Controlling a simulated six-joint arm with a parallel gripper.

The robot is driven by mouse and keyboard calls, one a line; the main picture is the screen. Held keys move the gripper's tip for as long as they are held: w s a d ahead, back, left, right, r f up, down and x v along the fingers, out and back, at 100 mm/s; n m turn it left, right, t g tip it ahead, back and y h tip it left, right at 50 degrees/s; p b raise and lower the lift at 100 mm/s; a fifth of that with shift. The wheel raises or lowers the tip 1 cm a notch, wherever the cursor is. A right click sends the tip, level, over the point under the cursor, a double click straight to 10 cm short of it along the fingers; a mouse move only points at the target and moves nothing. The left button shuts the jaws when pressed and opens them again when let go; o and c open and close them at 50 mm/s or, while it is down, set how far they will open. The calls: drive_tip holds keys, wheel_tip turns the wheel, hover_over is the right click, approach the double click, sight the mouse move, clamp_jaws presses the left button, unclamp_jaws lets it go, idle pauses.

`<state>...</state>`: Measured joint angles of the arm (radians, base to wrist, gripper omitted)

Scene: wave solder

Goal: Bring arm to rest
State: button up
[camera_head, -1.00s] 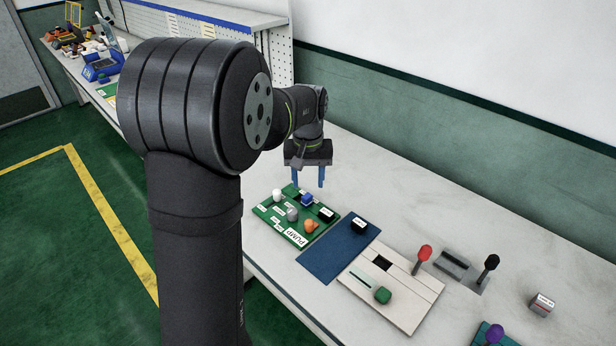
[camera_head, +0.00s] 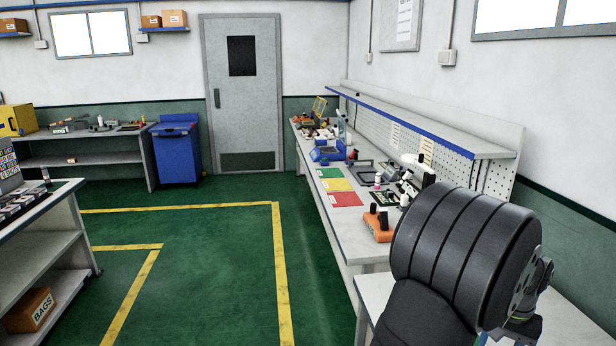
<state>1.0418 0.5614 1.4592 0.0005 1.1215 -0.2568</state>
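My arm (camera_head: 465,260) fills the lower right of the head view, with a large dark ribbed joint above the near end of the right-hand bench. Only a small part of the wrist side shows behind that joint. My gripper is outside the view, so its fingers and anything in them are hidden.
The long bench along the right wall holds red, yellow and green mats (camera_head: 346,199), an orange block (camera_head: 378,228) and a blue device (camera_head: 327,152). A blue bin (camera_head: 177,158) stands by the grey door (camera_head: 242,95). The green floor (camera_head: 215,265) with yellow lines is clear.

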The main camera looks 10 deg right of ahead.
wheel_tip(320, 180, down, 14)
drive_tip(key=shift+r, duration=0.1)
drive_tip(key=shift+d, duration=0.35)
